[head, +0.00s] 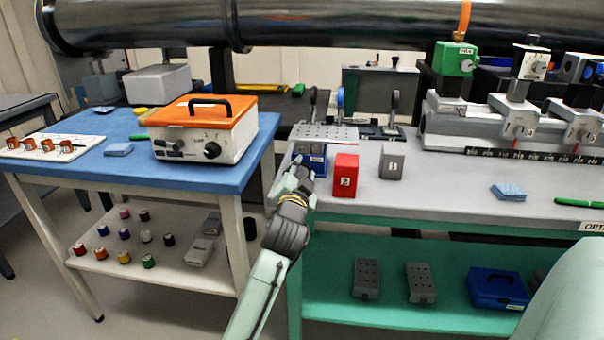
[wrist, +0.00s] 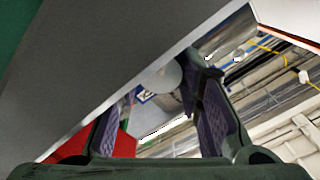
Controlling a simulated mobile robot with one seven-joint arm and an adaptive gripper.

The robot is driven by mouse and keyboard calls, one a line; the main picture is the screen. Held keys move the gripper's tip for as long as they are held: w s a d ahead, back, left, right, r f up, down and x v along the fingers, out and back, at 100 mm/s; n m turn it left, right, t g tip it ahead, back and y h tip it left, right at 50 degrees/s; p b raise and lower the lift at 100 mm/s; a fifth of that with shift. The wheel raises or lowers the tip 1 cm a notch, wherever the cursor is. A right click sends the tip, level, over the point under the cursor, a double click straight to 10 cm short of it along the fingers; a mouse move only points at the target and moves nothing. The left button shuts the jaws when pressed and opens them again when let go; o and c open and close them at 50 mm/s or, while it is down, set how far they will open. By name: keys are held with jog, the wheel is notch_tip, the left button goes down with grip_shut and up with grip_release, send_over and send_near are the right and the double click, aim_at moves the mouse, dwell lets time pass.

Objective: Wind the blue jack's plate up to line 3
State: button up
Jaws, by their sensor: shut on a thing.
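The blue jack (head: 316,168) is a small blue block with a white label, near the front left edge of the grey bench. My gripper (head: 305,172) is right in front of it and hides part of its front. In the wrist view, my gripper's two fingers (wrist: 160,118) reach towards a rounded grey part (wrist: 162,82), seemingly the jack's knob, and are shut on it. The jack's plate and any line scale cannot be made out.
A red block (head: 345,175) stands close to the right of the blue jack, with a grey block (head: 391,161) beyond. A perforated plate (head: 325,132) lies behind. An orange-topped box (head: 204,130) sits on the blue table to the left.

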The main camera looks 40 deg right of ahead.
jog(key=o, duration=1.2)
jog(key=shift+c, duration=0.2)
